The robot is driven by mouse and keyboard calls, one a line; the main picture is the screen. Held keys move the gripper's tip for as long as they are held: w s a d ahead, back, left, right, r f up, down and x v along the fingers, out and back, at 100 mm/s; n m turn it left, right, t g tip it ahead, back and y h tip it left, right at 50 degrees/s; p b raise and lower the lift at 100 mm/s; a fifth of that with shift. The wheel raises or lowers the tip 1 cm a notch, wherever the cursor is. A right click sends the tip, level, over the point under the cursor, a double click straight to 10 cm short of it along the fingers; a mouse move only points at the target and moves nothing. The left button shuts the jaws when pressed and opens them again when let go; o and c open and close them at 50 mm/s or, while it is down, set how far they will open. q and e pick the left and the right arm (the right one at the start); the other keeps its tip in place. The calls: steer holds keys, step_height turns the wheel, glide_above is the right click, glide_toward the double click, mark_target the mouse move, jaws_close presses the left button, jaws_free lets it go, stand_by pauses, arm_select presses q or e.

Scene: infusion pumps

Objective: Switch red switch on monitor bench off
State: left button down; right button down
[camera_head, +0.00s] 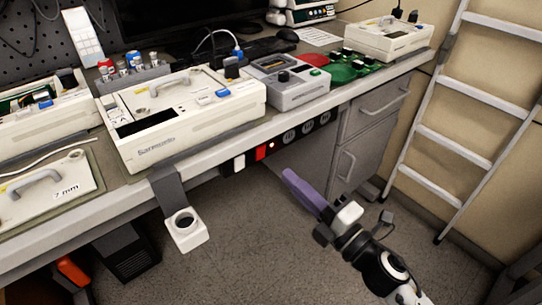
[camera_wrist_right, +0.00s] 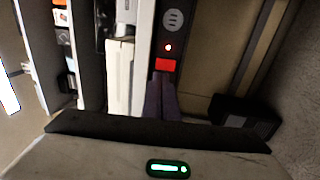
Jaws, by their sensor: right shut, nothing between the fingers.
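The red switch (camera_head: 261,151) sits on the black power strip (camera_head: 282,139) along the front edge of the bench, and a small red light glows beside it. In the right wrist view the red switch (camera_wrist_right: 166,64) is just beyond my fingertips, with the lit red light on its far side. My right gripper (camera_head: 287,174) has purple fingers, shut and empty, below and to the right of the switch in the head view. Its fingers also show in the right wrist view (camera_wrist_right: 162,80). A gap shows in the head view. The switch's on or off position is too small to tell. My left gripper is not in view.
A white switch or plug (camera_head: 239,162) is left of the red switch, and round sockets lie to its right. A white holder (camera_head: 186,229) hangs from the bench front. Pump housings (camera_head: 185,115) and a grey device (camera_head: 288,80) stand on top. A ladder (camera_head: 465,120) leans at right.

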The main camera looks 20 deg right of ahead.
mark_target(261, 150)
steer(key=x, duration=0.6)
steer(key=shift+w+r+p, duration=0.1)
steer(key=shift+w+p, duration=0.15)
steer(key=shift+p, duration=0.1)
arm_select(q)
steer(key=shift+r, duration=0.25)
arm_select(e)
steer(key=shift+w+a, duration=0.35)
steer(key=shift+w, duration=0.3)
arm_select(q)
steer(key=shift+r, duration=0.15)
